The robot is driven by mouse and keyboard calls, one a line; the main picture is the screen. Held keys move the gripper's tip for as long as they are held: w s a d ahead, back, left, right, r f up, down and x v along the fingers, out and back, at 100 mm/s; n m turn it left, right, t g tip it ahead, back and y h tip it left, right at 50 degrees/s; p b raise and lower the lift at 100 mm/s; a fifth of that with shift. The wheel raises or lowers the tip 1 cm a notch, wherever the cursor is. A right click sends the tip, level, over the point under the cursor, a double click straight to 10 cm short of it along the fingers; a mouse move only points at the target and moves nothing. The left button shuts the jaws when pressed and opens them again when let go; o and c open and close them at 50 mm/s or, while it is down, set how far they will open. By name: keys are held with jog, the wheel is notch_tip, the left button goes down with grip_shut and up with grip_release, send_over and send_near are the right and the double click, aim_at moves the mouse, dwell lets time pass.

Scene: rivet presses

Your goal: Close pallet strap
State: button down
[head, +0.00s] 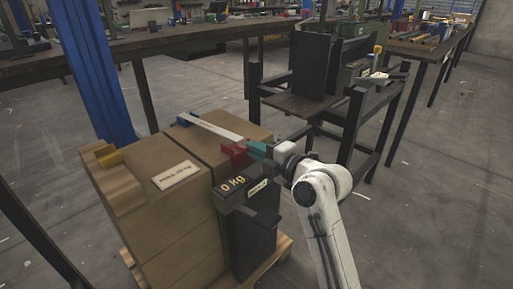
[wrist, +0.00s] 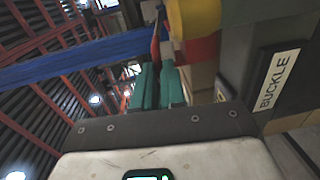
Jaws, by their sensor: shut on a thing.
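A load of brown cardboard boxes (head: 160,190) stands on a wooden pallet (head: 262,270). A black unit (head: 250,235) reading "0 kg" stands at the load's right side. My gripper (head: 256,150), with teal fingers, is at the load's top right edge. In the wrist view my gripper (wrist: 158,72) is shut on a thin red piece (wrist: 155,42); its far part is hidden.
A yellow cylinder (wrist: 188,16) is close beyond my fingers in the wrist view. A blue post (head: 92,70) stands behind the load. A dark metal stand (head: 340,112) is behind right of my arm. Workbenches (head: 190,40) line the back. The floor at right is clear.

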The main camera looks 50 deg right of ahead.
jog(key=shift+w+a+f, duration=0.1)
jog(key=shift+a+f, duration=0.15)
jog(key=shift+f, duration=0.3)
jog(key=c, duration=1.5)
grip_release()
jog(key=shift+w, duration=0.1)
jog(key=o, duration=0.3)
jog(key=shift+d, duration=0.1)
jog(key=shift+r, duration=0.1)
jog(key=s+p, duration=0.2)
jog(key=s, duration=0.9)
jog(key=shift+r, duration=0.4)
